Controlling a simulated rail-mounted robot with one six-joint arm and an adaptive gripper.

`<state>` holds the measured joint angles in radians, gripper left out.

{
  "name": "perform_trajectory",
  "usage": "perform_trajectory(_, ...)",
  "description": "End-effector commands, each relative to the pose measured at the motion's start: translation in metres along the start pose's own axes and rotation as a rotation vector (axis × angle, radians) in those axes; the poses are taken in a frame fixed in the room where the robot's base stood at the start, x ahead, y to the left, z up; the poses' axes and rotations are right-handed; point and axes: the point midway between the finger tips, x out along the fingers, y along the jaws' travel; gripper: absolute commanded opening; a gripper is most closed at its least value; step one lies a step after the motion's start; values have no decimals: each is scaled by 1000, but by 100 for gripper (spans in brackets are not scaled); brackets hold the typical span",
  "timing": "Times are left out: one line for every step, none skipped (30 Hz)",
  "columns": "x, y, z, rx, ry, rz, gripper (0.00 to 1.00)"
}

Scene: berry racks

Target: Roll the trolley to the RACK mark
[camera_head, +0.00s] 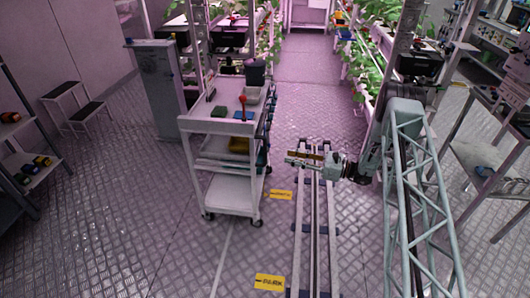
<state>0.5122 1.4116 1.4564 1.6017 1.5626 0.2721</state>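The trolley (228,192) is a pale grey cart on castors, standing left of the floor rail. Its top tray carries several small items, and its lower shelf holds little that I can make out. A yellow floor mark (281,194) lies beside its front right castor; its lettering is too small to read. A second yellow mark (270,282), lettered PARK, lies nearer to me. My gripper (291,161) is above the rail, pointing left towards the trolley's right side. It looks apart from the trolley; whether its fingers are open is too small to tell.
The floor rail (316,240) runs away from me down the middle. Planted racks (372,85) line the aisle at the back. A grey cabinet (157,92) stands behind the trolley, with a step stool (84,110) to its left. The left floor is clear.

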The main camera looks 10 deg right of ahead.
Motion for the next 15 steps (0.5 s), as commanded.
perform_trajectory(2, 0, 0, 0, 0, 1, 24)
perform_trajectory(4, 0, 0, 0, 0, 1, 24)
perform_trajectory(6, 0, 0, 0, 0, 1, 24)
perform_trajectory(8, 0, 0, 0, 0, 1, 24)
perform_trajectory(11, 0, 0, 0, 0, 1, 24)
perform_trajectory(14, 0, 0, 0, 0, 1, 24)
perform_trajectory(17, 0, 0, 0, 0, 2, 24)
perform_trajectory(20, 1, 0, 0, 0, 2, 24)
perform_trajectory(24, 1, 0, 0, 0, 2, 24)
perform_trajectory(28, 1, 0, 0, 0, 3, 24)
perform_trajectory(31, 1, 0, 0, 0, 3, 24)
perform_trajectory(36, 1, 0, 0, 0, 2, 24)
perform_trajectory(40, 1, 0, 0, 0, 2, 24)
perform_trajectory(44, 1, 0, 0, 0, 2, 24)
perform_trajectory(50, 1, 0, 0, 0, 3, 24)
